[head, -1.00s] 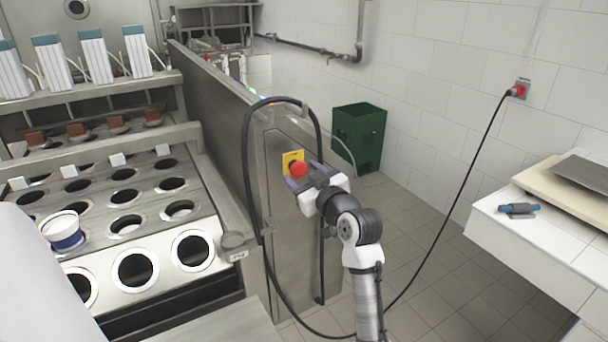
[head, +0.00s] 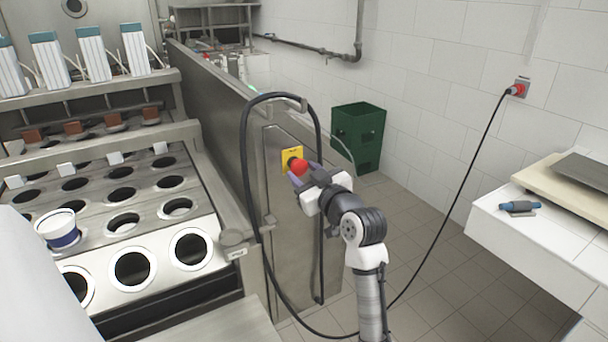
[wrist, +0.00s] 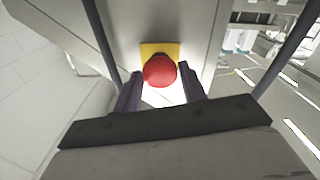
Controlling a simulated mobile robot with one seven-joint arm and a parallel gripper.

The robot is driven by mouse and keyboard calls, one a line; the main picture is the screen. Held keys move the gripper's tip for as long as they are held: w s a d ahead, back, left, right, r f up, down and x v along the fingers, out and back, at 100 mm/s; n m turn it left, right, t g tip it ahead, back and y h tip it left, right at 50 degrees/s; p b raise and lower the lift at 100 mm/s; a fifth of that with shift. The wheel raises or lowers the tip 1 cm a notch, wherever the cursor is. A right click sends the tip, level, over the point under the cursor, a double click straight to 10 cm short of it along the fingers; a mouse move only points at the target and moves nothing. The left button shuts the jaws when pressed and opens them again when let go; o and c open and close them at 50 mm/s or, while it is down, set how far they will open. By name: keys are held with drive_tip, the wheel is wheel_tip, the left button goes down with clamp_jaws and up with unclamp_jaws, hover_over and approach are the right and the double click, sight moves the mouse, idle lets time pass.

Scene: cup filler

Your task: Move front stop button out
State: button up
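The front stop button is a red mushroom knob (head: 298,167) on a yellow plate (head: 291,154) on the side of the steel machine. A dark neck shows between knob and plate. I cannot tell surely whether the knob is in its out position. In the wrist view the red knob (wrist: 159,71) stands in front of the yellow plate (wrist: 168,48). My gripper (wrist: 160,78) is open, with one dark finger on each side of the knob and a narrow gap at each. In the head view my gripper (head: 301,177) is right at the knob, partly hidden by its own body.
A black cable (head: 246,160) loops down the machine side close to my gripper. A green crate (head: 358,138) stands on the floor behind. A white-tiled counter (head: 540,228) is at the right. Open floor lies between counter and machine.

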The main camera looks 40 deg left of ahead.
drive_tip(key=o, duration=0.4)
drive_tip(key=shift+d, duration=0.2)
drive_tip(key=b+v, duration=0.4)
drive_tip(key=v, duration=0.9)
drive_tip(key=shift+s+d+b, duration=0.15)
drive_tip(key=shift+d+b, duration=0.2)
